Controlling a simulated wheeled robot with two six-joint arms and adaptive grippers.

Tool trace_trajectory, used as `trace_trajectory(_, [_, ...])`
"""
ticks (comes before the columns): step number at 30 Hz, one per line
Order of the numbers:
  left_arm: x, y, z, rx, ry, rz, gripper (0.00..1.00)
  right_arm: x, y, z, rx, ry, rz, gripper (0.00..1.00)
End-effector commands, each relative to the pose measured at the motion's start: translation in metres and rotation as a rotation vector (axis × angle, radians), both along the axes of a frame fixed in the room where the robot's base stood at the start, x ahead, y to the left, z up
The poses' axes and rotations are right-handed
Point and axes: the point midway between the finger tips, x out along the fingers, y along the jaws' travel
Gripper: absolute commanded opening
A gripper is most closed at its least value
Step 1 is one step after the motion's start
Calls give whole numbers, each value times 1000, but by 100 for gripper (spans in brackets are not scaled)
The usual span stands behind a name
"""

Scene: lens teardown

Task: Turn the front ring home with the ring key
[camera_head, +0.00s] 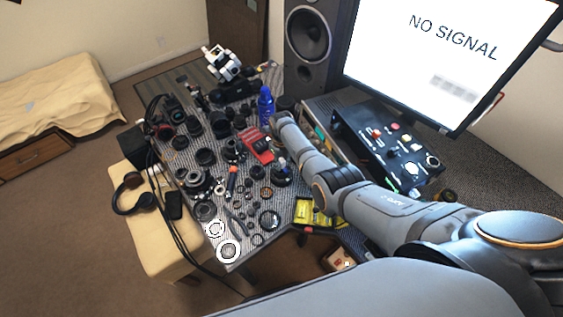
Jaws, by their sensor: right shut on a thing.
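My right arm reaches in from the lower right over the workbench. Its gripper (277,153) points down just above a dark round lens part (282,176) near the middle of the bench. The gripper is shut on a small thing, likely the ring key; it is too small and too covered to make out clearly. I cannot tell whether the key touches the front ring. Several loose dark rings lie on the bench, among them a larger one (269,219) near the front. My left gripper is not in view.
Many lens parts crowd the bench to the left. A yellow case (317,214) lies at the front right. A black control box (385,147) and a monitor (450,60) are behind my arm.

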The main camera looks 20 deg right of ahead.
Motion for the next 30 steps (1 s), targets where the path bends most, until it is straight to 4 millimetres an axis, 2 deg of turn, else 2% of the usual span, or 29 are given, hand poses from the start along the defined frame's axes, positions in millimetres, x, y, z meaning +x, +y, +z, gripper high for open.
trace_trajectory(3, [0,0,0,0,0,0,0,-1,0,-1,0,2,-66,0])
trace_trajectory(11, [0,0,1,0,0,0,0,-1,0,0,0,2,-64,0])
trace_trajectory(30, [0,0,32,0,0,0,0,0,0,31,1,1,-62,0])
